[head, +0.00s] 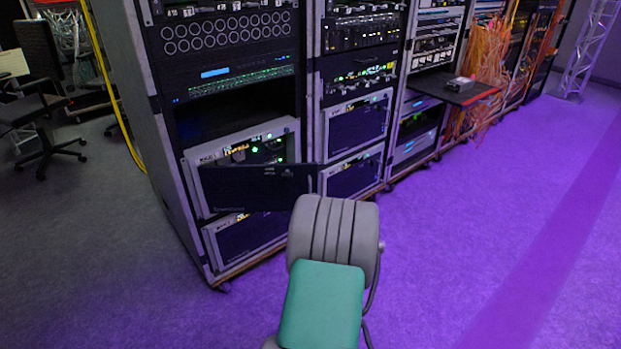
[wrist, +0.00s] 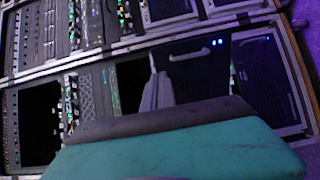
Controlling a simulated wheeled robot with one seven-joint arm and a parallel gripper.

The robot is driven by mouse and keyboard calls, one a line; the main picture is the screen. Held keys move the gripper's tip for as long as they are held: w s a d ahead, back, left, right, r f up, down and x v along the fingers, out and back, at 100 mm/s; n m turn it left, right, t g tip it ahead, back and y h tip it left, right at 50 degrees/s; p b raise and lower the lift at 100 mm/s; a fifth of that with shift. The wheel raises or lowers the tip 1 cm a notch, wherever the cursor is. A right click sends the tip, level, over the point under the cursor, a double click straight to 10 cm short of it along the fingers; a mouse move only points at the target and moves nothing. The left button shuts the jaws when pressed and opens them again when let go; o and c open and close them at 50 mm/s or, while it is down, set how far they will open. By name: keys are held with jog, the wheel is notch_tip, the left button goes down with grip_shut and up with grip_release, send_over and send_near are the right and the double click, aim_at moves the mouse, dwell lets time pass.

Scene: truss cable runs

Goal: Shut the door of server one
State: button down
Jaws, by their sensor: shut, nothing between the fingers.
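The open server door (head: 255,188), a dark panel, stands out from a light-framed server (head: 215,152) low in the left rack. Green and amber lights show in the server front above the door. In the wrist view the dark door (wrist: 198,72) lies just right of my gripper (wrist: 158,88), whose narrow grey fingers are shut and empty. I cannot tell whether they touch the door. In the head view my grey and green arm hides my gripper.
A similar server (head: 250,232) with a dark front sits below. A shelf (head: 455,90) juts out farther right, near orange cables (head: 485,75). The purple-lit floor (head: 480,240) at right is clear.

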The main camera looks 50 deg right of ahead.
aim_at(310, 169)
jog(key=x, duration=1.2)
jog(key=shift+w+d, duration=0.1)
jog(key=shift+w, duration=0.2)
jog(key=shift+w+d+r, duration=0.1)
jog(key=shift+w+d, duration=0.25)
jog(key=shift+d, duration=0.05)
